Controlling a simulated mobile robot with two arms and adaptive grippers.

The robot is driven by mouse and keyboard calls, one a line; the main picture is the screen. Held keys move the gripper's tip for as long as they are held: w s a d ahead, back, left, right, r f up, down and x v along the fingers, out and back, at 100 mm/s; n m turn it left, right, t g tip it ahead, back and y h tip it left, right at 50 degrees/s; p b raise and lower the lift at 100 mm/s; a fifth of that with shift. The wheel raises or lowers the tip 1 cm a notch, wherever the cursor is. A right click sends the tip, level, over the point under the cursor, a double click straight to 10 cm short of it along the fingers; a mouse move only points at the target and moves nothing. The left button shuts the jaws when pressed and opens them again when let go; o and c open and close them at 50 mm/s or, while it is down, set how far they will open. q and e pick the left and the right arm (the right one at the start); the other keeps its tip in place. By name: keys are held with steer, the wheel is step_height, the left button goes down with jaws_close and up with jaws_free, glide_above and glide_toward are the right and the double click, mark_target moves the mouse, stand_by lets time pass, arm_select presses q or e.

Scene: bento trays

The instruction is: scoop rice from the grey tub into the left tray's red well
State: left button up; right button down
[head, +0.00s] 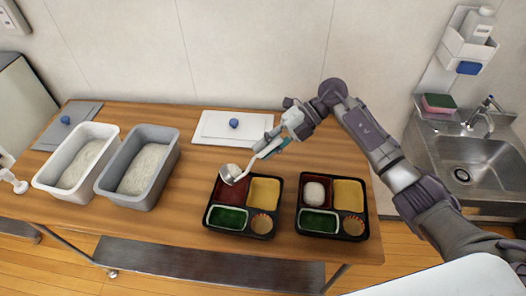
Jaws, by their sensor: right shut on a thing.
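My right gripper (284,135) is shut on a ladle (260,155), whose bowl hangs over the back left of the left tray (243,237). Whether the bowl holds rice is too small to tell. Under it is the left tray's red well (232,190); its visible part shows no rice, and the bowl hides its back part. The grey tub (163,178) stands left of the trays, with rice (143,168) inside. My left gripper cannot be made out.
A white tub (48,181) with pale contents is left of the grey tub. The right tray (333,237) has a white mound (314,192) in its red well. A sink (475,155) is at the right.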

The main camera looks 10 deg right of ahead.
steer(key=shift+w+d+f+g+y+b, duration=0.15)
steer(key=shift+f+y+b, duration=0.35)
steer(key=shift+b, duration=0.5)
steer(key=shift+s+d+f+g+y+b, duration=0.1)
steer(key=shift+d+f+y+b, duration=0.3)
steer(key=shift+b, duration=0.65)
steer(key=shift+w+d+f+g+y+b, duration=0.15)
steer(key=shift+f+y+b, duration=0.45)
steer(key=shift+b, duration=0.4)
steer(key=shift+a, duration=0.1)
step_height(320, 180, up, 5)
steer(key=p, duration=0.3)
steer(key=shift+s+r+p, duration=0.1)
steer(key=shift+p, duration=0.2)
